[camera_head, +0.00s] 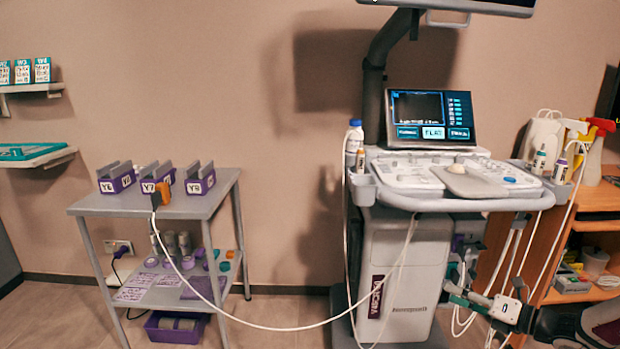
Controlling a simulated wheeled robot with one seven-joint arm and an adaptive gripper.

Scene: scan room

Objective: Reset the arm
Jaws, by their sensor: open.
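My arm comes in at the lower right corner. My gripper (458,291) points left, low in front of the right side of the ultrasound cart (410,275), below its control panel. It is open, and I see nothing held between its fingers. White cables hang close around it; I cannot tell whether they touch it. The cart carries a lit screen (432,118) and a grey-white control panel (450,178).
A grey side table (120,205) at left holds purple holders marked Y. A white cable (290,327) runs from an orange-tipped plug (157,198) there, low across to the cart. A wooden shelf unit (598,197) with spray bottles stands at right.

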